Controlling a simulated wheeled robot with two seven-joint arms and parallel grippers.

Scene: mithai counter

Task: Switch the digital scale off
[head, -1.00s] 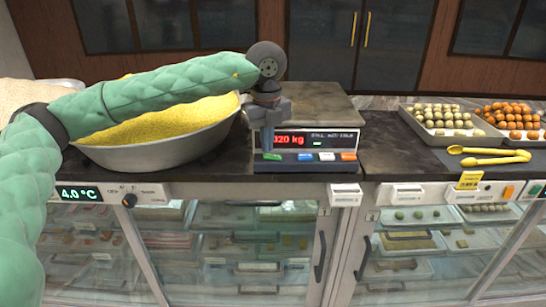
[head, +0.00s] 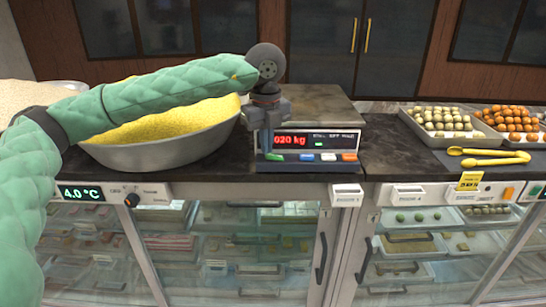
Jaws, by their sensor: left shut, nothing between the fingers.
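The digital scale (head: 330,120) stands on the dark counter, a grey platform behind a black front panel. Its red display (head: 290,141) is lit and reads about "020 kg", its left end hidden by my gripper. A small green light shows right of the digits. Below is a row of buttons: green, blue, white and an orange one (head: 349,157) at the right end. My left gripper (head: 267,150) is shut and empty, pointing down in front of the left end of the panel, just above the green button (head: 274,157). I cannot tell whether it touches it. My right gripper is not in view.
A steel bowl of yellow grains (head: 165,152) stands left of the scale, under my left arm. Trays of pale sweets (head: 440,135) and orange sweets stand at the right, with yellow tongs (head: 488,152) in front. Glass-fronted cabinets (head: 240,250) lie below the counter.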

